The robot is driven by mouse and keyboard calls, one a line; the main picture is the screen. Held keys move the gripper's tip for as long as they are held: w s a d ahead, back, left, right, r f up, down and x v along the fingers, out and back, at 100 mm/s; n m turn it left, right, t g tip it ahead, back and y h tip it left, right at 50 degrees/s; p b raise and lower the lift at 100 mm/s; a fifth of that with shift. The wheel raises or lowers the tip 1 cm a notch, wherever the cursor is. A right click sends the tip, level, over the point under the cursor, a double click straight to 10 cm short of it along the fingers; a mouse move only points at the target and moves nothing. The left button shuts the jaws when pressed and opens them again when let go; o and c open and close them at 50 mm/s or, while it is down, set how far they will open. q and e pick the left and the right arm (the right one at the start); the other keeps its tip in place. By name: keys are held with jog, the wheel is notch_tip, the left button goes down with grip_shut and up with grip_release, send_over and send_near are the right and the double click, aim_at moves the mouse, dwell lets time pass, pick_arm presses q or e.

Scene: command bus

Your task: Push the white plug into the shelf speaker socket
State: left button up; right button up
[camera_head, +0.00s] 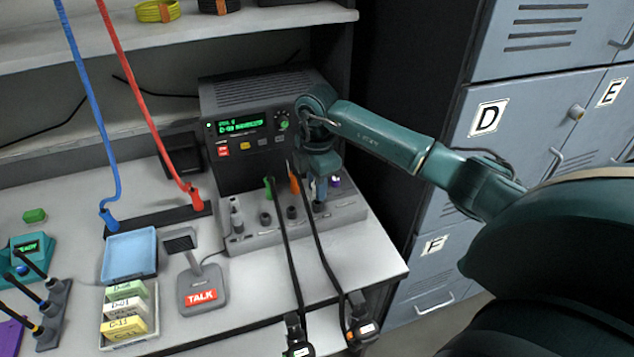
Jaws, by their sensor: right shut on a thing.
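A grey socket panel (346,214) stands on the desk in front of the radio. A pale, whitish plug (236,215) stands upright at the panel's left end. A green plug (268,187) and an orange plug (294,184) stand further right, with black cables near them. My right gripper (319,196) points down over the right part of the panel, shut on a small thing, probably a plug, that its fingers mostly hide. I cannot tell its colour or how deep it sits. A purple piece (335,182) shows just behind the fingers. My left gripper is not in view. Socket labels are too small to read.
The radio (235,100) stands behind the panel. The TALK microphone (202,285), a blue tray (130,255) and a card holder (124,318) are to the left. Two black cables (290,265) hang forward over the desk. Grey lockers (450,210) stand to the right.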

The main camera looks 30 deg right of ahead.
jog(key=shift+f+b, duration=0.3)
jog(key=shift+f, duration=0.85)
dwell(1.3)
jog(key=o, duration=0.9)
